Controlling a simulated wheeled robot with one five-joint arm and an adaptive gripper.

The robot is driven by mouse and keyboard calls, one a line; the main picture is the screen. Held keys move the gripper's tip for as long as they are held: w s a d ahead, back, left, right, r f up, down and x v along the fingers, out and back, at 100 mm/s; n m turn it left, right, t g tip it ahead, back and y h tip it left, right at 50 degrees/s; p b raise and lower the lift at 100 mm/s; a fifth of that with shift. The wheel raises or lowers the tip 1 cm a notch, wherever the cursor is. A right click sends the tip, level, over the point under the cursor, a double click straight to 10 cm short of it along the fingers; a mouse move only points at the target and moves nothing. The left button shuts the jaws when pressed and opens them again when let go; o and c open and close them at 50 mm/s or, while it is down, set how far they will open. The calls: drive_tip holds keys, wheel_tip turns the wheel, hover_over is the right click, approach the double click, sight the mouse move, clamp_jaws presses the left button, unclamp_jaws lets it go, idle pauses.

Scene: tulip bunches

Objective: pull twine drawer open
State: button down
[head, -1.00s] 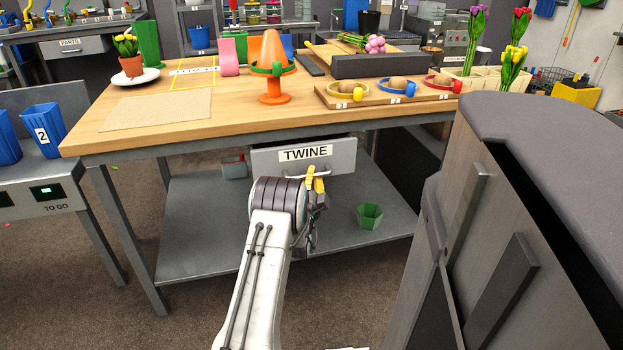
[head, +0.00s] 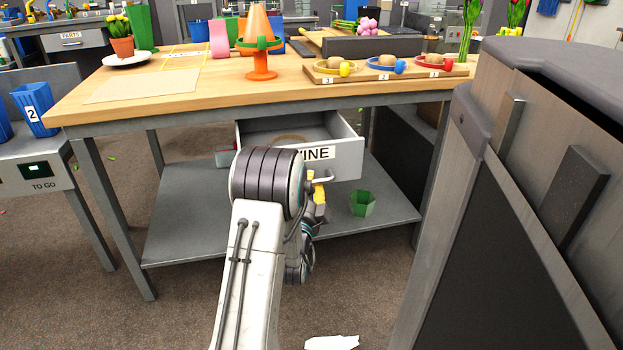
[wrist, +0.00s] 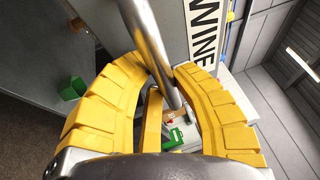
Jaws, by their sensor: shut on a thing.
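The twine drawer (head: 345,157) is grey and hangs under the wooden workbench. It stands pulled out, with its interior showing and a coil-like tan thing (head: 288,138) inside. My arm hides part of its label. In the wrist view the drawer front (wrist: 204,12) with its label fills the upper middle. My gripper (head: 318,192) is at the drawer's front, partly hidden by my arm. In the wrist view the yellow fingers of my gripper (wrist: 160,85) are shut around the metal bar handle (wrist: 153,45).
The workbench top (head: 200,98) carries an orange cone on a stand, a potted plant and a board with several coloured rings. A green cup (head: 362,203) stands on the lower shelf (head: 185,225). A large grey cabinet-like body (head: 530,190) stands close at right.

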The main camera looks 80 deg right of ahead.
drive_tip(key=shift+s+a, duration=0.2)
drive_tip(key=shift+a, duration=0.5)
drive_tip(key=c, duration=1)
unclamp_jaws()
drive_tip(key=shift+r, duration=0.1)
